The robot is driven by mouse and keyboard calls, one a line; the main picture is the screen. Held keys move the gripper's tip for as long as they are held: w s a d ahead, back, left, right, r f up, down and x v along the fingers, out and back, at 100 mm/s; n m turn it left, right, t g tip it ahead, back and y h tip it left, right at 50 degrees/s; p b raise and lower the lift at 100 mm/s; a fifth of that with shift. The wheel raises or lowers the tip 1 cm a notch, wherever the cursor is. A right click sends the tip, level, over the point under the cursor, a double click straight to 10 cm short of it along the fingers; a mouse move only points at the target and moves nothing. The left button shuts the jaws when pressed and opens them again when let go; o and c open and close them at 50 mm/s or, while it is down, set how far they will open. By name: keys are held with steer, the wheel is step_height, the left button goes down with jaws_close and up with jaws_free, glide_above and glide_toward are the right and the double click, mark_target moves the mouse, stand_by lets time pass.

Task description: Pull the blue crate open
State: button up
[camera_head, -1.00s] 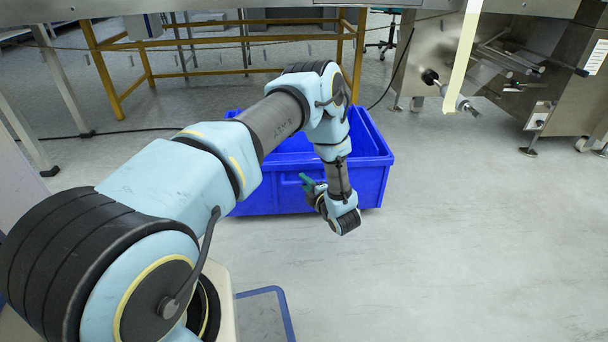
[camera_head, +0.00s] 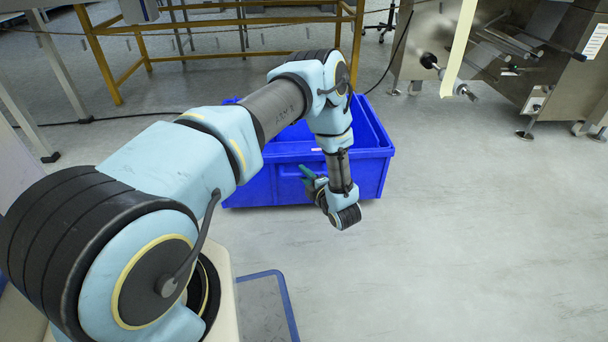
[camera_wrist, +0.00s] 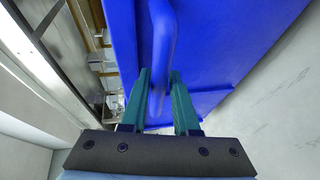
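The blue crate (camera_head: 285,187) stands on the floor beyond my arm, in the middle of the head view. Its near wall faces me, and my arm hides part of its rim. In the wrist view the crate's blue wall (camera_wrist: 225,45) fills the upper middle, with a blue bar handle (camera_wrist: 161,40) standing out from it. My gripper (camera_wrist: 160,88) has its teal fingers on either side of this handle, closed up against it. In the head view my gripper (camera_head: 309,177) is at the near wall, partly hidden by my wrist.
A yellow frame (camera_head: 105,60) stands behind the crate on the left. A steel machine (camera_head: 560,60) with a foot (camera_head: 524,134) stands at the right back. The grey floor (camera_head: 460,240) in front and right of the crate is clear. A blue-edged flat item (camera_head: 286,300) lies near my base.

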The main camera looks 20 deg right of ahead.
steer(key=o, duration=0.3)
steer(key=p+v, duration=0.3)
steer(key=v, duration=0.7)
steer(key=shift+s+d, duration=0.1)
steer(key=shift+s, duration=0.25)
steer(key=shift+w, duration=0.1)
